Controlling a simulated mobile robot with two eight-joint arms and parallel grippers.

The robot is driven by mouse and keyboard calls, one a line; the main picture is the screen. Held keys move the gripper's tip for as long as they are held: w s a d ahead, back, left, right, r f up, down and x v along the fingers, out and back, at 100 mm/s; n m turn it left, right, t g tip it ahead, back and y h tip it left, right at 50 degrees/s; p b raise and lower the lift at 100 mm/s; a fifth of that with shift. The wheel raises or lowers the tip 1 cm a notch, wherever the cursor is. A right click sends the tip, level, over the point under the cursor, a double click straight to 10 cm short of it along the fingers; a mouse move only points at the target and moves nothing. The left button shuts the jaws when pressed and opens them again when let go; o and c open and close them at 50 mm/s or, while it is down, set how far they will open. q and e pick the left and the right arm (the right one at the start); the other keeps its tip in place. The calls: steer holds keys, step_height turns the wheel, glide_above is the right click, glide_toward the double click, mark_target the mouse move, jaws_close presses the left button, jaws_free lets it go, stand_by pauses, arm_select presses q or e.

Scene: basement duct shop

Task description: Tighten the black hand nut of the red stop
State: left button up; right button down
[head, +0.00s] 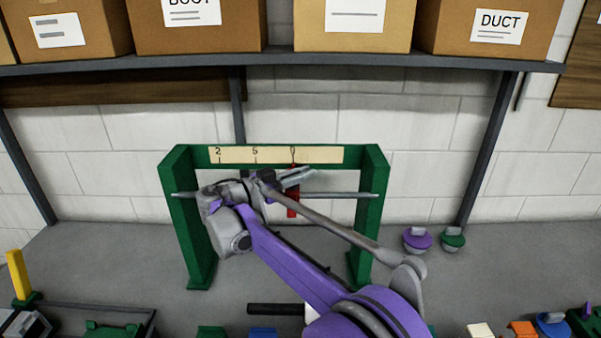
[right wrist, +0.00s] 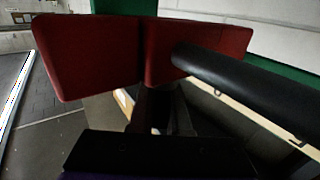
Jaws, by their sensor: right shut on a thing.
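The red stop (head: 292,208) sits on the grey rod (head: 345,195) of the green frame, below the 0 mark of the pale scale (head: 323,155). My right gripper (head: 291,180) is at the stop, in front of its upper part, shut on the black hand nut. The fingers hide the nut in the head view, and its outline is unclear in the right wrist view. There the red stop (right wrist: 85,55) fills the upper left as two blocks with a narrow gap. The rod (right wrist: 250,80) shows dark, running right from the stop. My left gripper is not in view.
The green frame's posts (head: 370,220) stand on either side of the stop. Purple (head: 417,240) and green (head: 453,239) knobs stand to the right. A black bar (head: 275,309) lies in front. Boxes (head: 198,25) fill the shelf above. The bench behind the knobs is clear.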

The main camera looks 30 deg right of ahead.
steer(key=shift+s+m+g+y, duration=0.15)
steer(key=shift+s+m+g, duration=0.1)
steer(key=shift+m+g, duration=1.05)
steer(key=shift+s+m+g+y, duration=0.2)
steer(key=shift+m+g, duration=0.5)
steer(key=shift+g, duration=1.1)
steer(key=shift+r, duration=0.1)
steer(key=c, duration=0.9)
jaws_free()
steer(key=shift+s, duration=0.1)
steer(key=shift+a, duration=0.1)
